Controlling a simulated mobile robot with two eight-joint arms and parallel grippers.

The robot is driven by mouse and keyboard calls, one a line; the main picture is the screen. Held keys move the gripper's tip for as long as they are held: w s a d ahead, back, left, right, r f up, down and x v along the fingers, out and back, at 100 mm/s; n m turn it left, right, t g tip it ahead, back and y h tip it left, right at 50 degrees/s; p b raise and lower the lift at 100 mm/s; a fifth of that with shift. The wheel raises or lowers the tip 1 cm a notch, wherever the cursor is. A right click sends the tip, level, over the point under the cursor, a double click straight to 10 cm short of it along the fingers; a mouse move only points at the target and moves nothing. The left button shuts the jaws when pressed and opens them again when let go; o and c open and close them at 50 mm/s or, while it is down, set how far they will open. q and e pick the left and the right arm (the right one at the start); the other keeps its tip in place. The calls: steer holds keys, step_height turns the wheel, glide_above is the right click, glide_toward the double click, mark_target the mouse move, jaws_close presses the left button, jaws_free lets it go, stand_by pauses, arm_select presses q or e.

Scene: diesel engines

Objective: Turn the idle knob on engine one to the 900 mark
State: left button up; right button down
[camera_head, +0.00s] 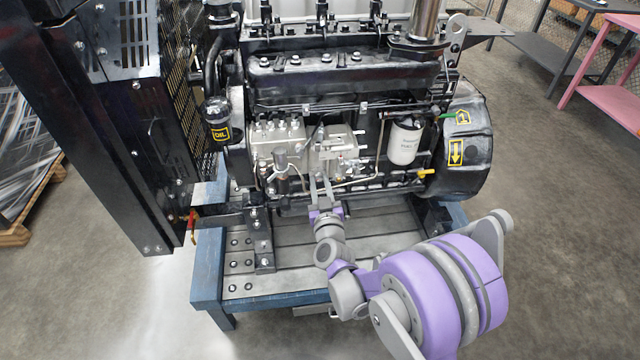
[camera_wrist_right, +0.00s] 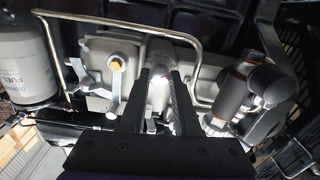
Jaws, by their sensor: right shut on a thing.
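The black diesel engine (camera_head: 345,75) stands on a blue-framed stand in front of me. A silver pump housing (camera_head: 278,134) sits on its near side. My right gripper (camera_head: 319,180) reaches up to the lower part of this housing from the front. In the right wrist view its two dark fingers (camera_wrist_right: 163,72) point at the housing and are shut on a small, brightly lit part (camera_wrist_right: 158,79), which seems to be the idle knob. The fingers hide most of it. I cannot read any scale, pointer or 900 mark. My left gripper is not in view.
A thin metal pipe (camera_wrist_right: 110,22) loops around the housing, close to the fingers. A lever with a yellow cap (camera_wrist_right: 116,64) is left of them; a dark cylinder (camera_wrist_right: 236,92) is right. A white filter (camera_head: 404,143) and yellow handle (camera_head: 426,173) lie to the right in the head view.

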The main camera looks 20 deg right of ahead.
steer(key=shift+m, duration=0.4)
steer(key=m+b, duration=0.1)
steer(key=m, duration=0.3)
steer(key=shift+m, duration=0.3)
steer(key=m, duration=1.2)
steer(key=shift+m, duration=0.3)
steer(key=m, duration=0.5)
steer(key=shift+m, duration=0.4)
steer(key=c, duration=0.6)
jaws_free()
steer(key=shift+c, duration=0.2)
